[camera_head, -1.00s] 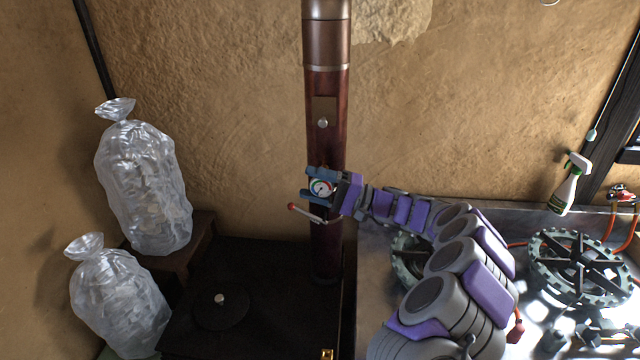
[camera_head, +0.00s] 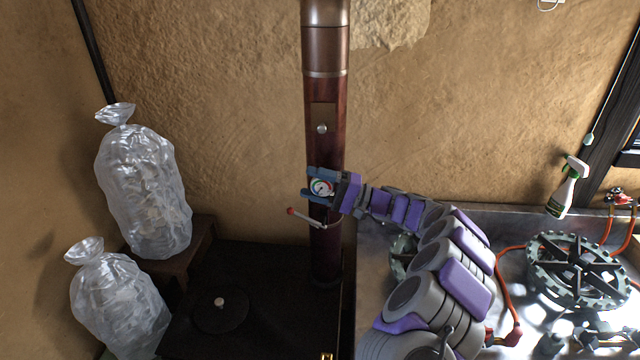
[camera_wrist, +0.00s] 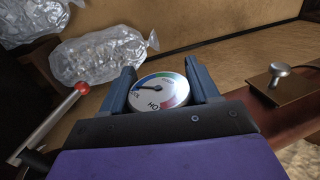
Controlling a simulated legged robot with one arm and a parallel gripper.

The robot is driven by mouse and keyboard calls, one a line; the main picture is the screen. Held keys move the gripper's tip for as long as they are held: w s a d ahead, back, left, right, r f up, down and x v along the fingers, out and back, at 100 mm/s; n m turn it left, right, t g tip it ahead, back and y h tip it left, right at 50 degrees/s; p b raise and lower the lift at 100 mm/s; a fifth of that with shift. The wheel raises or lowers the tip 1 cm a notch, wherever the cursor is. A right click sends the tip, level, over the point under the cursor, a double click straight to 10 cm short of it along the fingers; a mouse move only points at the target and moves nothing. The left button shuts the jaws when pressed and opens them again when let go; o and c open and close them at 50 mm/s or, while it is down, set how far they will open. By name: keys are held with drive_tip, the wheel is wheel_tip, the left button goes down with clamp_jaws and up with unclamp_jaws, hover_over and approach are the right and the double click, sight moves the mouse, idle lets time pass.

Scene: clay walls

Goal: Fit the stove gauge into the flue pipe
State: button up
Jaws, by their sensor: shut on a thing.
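The stove gauge (camera_head: 321,187) is a round white dial with a coloured arc. My gripper (camera_head: 319,187) is shut on it, in front of the flue pipe. In the wrist view the gauge (camera_wrist: 159,92) sits between the two blue fingers of my gripper (camera_wrist: 162,85), its face towards the camera. The flue pipe (camera_head: 325,150) is a dark red-brown upright tube with a metal upper section. It also shows at the right in the wrist view (camera_wrist: 268,120). The gauge and fingers hide the pipe behind them, so I cannot tell whether the gauge touches it.
A red-tipped handle (camera_head: 307,217) sticks out from the pipe just below my gripper. A small plate with a knob (camera_head: 322,128) is above it. The black stove top (camera_head: 262,300) lies below. Clear bags (camera_head: 146,190) stand at left; a burner (camera_head: 578,270) and spray bottle (camera_head: 567,188) are at right.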

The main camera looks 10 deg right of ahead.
drive_tip(key=shift+w+d+p, duration=0.2)
drive_tip(key=shift+w+p, duration=0.1)
drive_tip(key=shift+w, duration=0.55)
drive_tip(key=o, duration=1.4)
drive_tip(key=shift+c, duration=0.2)
drive_tip(key=shift+d, duration=0.1)
